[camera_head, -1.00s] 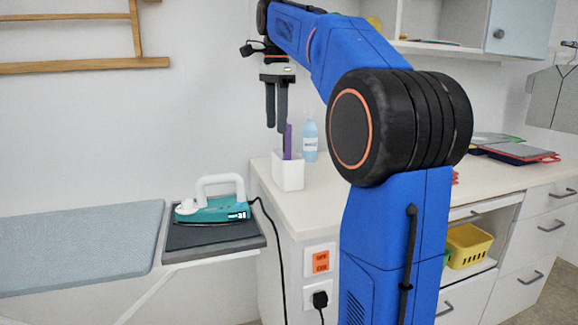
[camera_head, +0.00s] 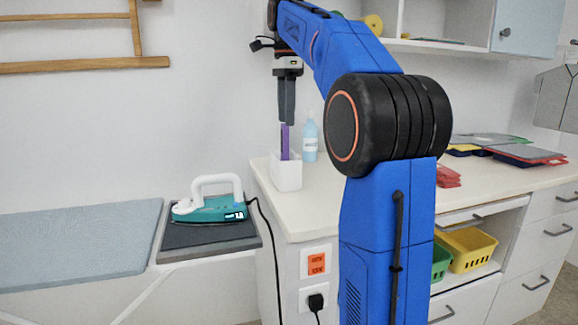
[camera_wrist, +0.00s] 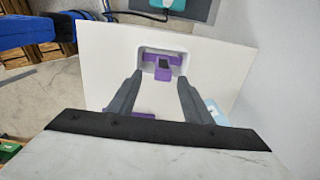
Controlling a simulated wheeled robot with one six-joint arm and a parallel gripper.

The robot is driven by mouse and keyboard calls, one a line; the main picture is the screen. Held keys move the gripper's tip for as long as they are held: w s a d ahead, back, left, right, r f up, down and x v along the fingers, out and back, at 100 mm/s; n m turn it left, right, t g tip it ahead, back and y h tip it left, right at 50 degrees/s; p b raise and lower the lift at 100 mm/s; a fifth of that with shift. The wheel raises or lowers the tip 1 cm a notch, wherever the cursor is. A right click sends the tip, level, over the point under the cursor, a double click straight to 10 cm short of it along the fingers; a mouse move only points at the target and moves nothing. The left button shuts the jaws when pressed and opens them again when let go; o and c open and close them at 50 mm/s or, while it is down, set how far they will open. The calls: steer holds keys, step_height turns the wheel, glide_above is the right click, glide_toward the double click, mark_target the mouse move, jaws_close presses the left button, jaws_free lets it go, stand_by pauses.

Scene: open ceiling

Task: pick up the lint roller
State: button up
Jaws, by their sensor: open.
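The lint roller shows as a purple upright piece (camera_head: 284,142) standing in a white holder (camera_head: 287,177) on the counter's left end. In the wrist view its purple part (camera_wrist: 160,70) lies in the holder's opening, with a dark patch on it. My gripper (camera_head: 286,122) points down right above the purple piece. In the wrist view my gripper (camera_wrist: 160,77) is open, its two fingers to either side of the purple part, nothing held. A second purple patch (camera_wrist: 142,113) shows lower between the fingers; I cannot tell what it belongs to.
A blue bottle (camera_head: 310,138) stands just right of the holder. A teal iron (camera_head: 210,208) rests on the ironing board (camera_head: 80,240) to the left. Folders (camera_head: 520,155) lie farther right on the counter (camera_head: 370,205). A wall shelf (camera_head: 440,48) hangs above.

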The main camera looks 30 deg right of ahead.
mark_target(285, 152)
step_height(285, 152, down, 6)
steer(key=shift+f, duration=0.2)
steer(key=shift+w+f, duration=0.15)
steer(key=shift+f, duration=1.25)
steer(key=shift+w+f, duration=0.15)
steer(key=shift+f, duration=1.2)
steer(key=shift+c, duration=0.3)
steer(key=c, duration=1.1)
